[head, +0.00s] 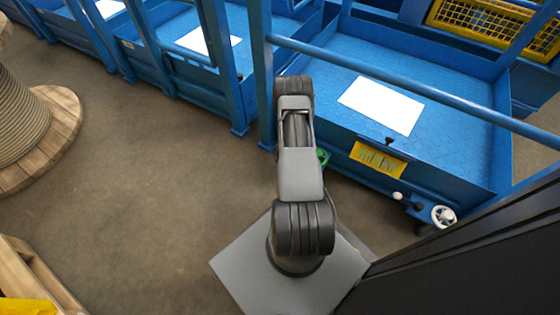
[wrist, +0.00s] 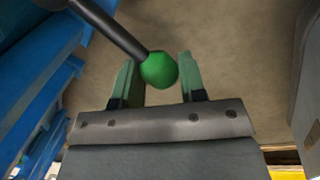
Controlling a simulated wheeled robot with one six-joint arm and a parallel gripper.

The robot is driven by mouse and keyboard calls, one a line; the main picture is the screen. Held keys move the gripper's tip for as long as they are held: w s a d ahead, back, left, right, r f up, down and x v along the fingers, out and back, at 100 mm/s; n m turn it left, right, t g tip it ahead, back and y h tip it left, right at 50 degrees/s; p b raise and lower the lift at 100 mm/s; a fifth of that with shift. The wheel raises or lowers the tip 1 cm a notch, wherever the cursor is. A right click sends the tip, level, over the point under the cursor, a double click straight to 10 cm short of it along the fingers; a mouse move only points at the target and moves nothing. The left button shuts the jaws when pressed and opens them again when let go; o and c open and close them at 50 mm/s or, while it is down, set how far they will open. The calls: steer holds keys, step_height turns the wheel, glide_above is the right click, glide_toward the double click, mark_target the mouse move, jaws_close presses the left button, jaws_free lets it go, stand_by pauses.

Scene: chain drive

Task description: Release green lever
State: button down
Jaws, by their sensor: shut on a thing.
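The green lever has a round green knob (wrist: 159,70) on a dark rod that comes in from the upper left in the wrist view. My gripper (wrist: 158,78) has its two green-padded fingers on either side of this knob and is shut on it. In the head view my arm hides most of the gripper. Only a small green patch (head: 323,158) shows beside the arm, at the blue machine's side, and I cannot tell whether it is knob or finger.
The blue platform (head: 430,135) carries a white sheet (head: 382,105), a yellow label (head: 378,159), a black knob (head: 389,141), a white knob (head: 397,196) and a white handwheel (head: 443,215). A blue rail crosses above. A cable spool (head: 55,120) stands left. Floor between is clear.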

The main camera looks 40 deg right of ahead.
steer(key=shift+s+d, duration=0.15)
steer(key=shift+d, duration=0.2)
steer(key=c, duration=0.9)
jaws_free()
steer(key=shift+s, duration=0.1)
steer(key=shift+o, duration=0.9)
steer(key=shift+a, duration=0.15)
steer(key=shift+r, duration=0.1)
step_height(320, 180, up, 14)
steer(key=s+a+p, duration=0.1)
steer(key=s+p, duration=0.1)
steer(key=p, duration=0.4)
steer(key=shift+f, duration=0.25)
steer(key=shift+s+a, duration=0.1)
